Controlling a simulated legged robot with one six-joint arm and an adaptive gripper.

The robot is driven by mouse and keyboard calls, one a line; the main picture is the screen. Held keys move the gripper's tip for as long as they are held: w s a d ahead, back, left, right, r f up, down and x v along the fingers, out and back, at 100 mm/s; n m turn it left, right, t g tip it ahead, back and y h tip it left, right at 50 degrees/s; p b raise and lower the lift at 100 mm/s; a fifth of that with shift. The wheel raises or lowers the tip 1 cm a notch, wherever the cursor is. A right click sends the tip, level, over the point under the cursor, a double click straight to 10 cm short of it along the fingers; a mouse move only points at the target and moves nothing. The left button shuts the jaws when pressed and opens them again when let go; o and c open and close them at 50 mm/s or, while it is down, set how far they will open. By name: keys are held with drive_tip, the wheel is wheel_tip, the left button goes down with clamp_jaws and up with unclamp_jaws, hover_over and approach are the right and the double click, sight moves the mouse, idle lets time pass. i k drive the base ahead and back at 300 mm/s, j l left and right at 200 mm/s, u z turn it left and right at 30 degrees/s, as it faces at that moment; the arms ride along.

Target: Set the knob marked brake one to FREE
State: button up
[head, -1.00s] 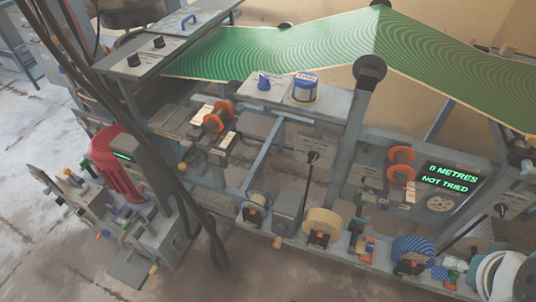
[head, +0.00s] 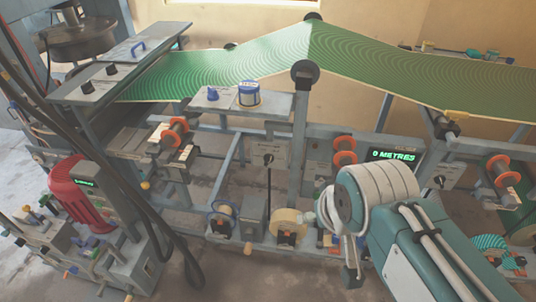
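I cannot read a brake one label on any knob. Two black knobs sit on the grey sloped panel at the upper left, one nearer (head: 87,87) and one farther (head: 112,70). A blue knob (head: 212,94) stands on a grey box at the middle, beside a blue-and-white labelled can. A black-tipped lever (head: 268,159) stands in front of a small plate below that box. My arm covers the lower right. My gripper (head: 349,265) seems to hang below its white wrist, partly hidden and too small to tell open from shut. It is well apart from these knobs.
A green patterned web (head: 225,65) runs across the machine over dark rollers. A display (head: 394,155) reads 0 METRES, its lower line hidden by my arm. Black cables (head: 130,190) hang at the left beside a red motor (head: 75,193). Spools (head: 288,228) line the lower rail.

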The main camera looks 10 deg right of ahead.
sight(268, 159)
drive_tip(key=i+j+z, duration=0.15)
drive_tip(key=j+z, duration=0.2)
drive_tip(key=j, duration=0.25)
drive_tip(key=j+z, duration=0.35)
drive_tip(key=j, duration=0.3)
